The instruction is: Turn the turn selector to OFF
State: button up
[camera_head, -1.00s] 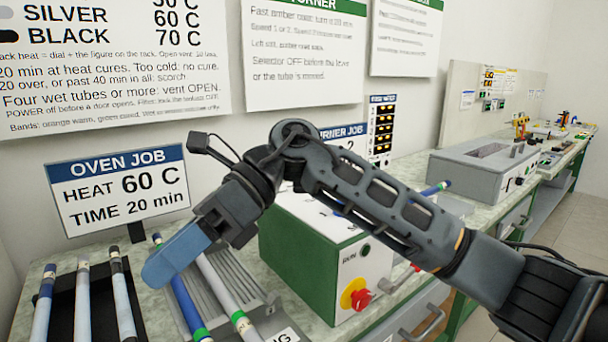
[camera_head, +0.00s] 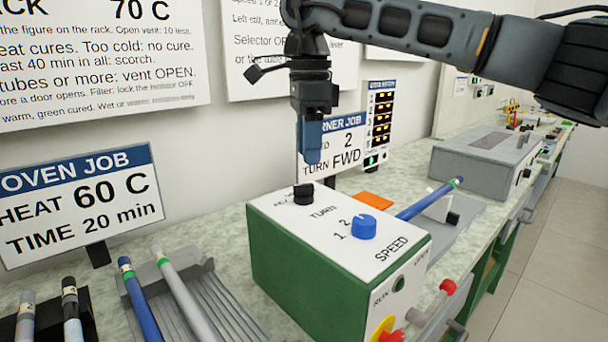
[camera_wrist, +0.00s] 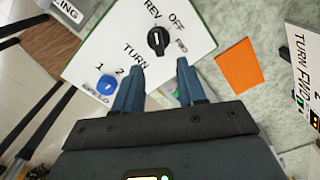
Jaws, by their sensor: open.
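The turn selector (camera_head: 303,193) is a black knob at the back of the top of the turner box (camera_head: 300,290), which is white on top with green sides. In the wrist view the selector (camera_wrist: 157,41) has the labels REV, OFF and FWD around it. Its white mark seems to lie toward the REV side, but this is too small to be sure. My gripper (camera_head: 311,158) points down above the selector, apart from it. In the wrist view its two blue fingers (camera_wrist: 160,72) are spread, with nothing between them.
A blue speed knob (camera_head: 363,227) sits on the same box top, in front of the selector. A red and yellow stop button (camera_head: 386,330) is on the front. An orange card (camera_head: 373,201) lies behind. A job sign (camera_head: 345,143) reading TURN FWD stands close behind my gripper.

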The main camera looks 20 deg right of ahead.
aim_at(308, 184)
jog(key=shift+f, duration=3.2)
jog(key=shift+c, duration=0.4)
jog(key=shift+a, duration=0.1)
grip_shut()
